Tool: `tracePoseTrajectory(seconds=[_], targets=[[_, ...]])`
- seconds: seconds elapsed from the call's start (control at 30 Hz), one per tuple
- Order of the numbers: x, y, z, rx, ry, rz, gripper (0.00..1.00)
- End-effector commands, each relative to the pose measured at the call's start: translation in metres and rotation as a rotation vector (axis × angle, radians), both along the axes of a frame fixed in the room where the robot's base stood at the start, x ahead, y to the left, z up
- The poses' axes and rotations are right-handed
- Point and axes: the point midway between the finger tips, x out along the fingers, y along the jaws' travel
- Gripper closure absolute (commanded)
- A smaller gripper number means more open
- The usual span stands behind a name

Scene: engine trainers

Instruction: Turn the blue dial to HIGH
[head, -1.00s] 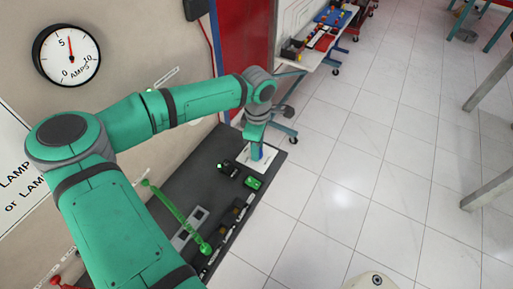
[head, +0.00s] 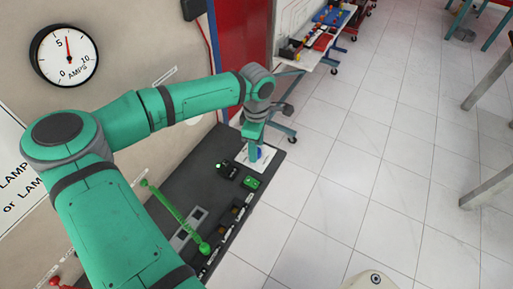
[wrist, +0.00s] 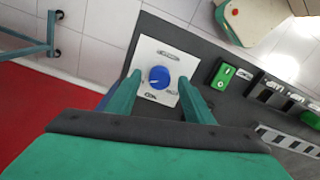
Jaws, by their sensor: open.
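The blue dial (wrist: 159,77) sits on a white plate (wrist: 148,51) with small labels around it, too small to read. In the wrist view a pale pointer mark shows on the dial's lower left part. My gripper (wrist: 158,96) is open, with one finger on each side of the dial in the picture; I cannot tell whether either finger touches it. In the head view my gripper (head: 254,152) points down over the plate (head: 266,159), and a bit of the blue dial (head: 259,153) shows beside it.
A green switch (head: 251,183) and a black block (head: 227,169) sit near the plate on the dark panel (head: 196,162). A green lever (head: 175,214) lies further along. A round amps gauge (head: 64,55) hangs on the wall. Open tiled floor is to the right.

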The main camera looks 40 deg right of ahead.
Motion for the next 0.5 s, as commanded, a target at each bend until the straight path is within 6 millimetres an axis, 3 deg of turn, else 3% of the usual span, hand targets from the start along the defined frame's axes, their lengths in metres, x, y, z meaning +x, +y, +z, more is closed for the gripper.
tracePoseTrajectory(seconds=[0.5], targets=[[-0.001, 0.000, 0.087, 0.000, 0.000, -0.001, 0.53]])
